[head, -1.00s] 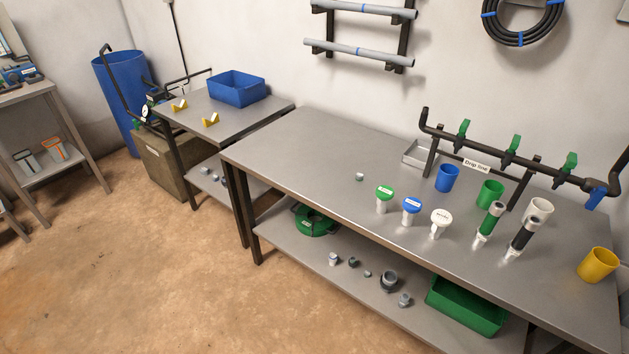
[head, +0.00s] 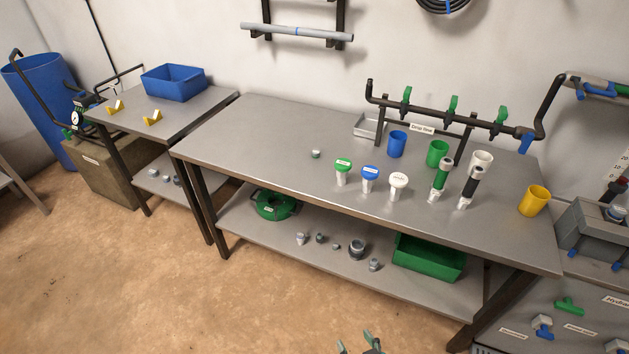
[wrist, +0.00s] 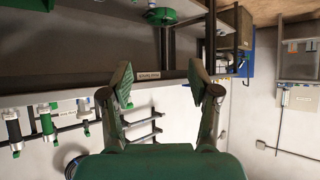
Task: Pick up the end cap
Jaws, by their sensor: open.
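A small, short grey-green piece that looks like the end cap (head: 315,154) lies alone on the grey workbench (head: 250,125), left of the labelled green-topped fitting. My gripper (wrist: 160,85) is open and empty in the wrist view, its two fingers spread apart. Its tips also show at the bottom edge of the head view (head: 361,345), in front of the bench and far from the small piece. I cannot make out the small piece in the wrist view, which appears upside down.
Green (head: 343,171), blue (head: 370,178) and white-topped (head: 398,186) fittings stand right of the piece, with cups and a drip-line manifold (head: 450,108) beyond. The bench's left part is clear. The lower shelf holds several grey fittings and a green bin (head: 428,260).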

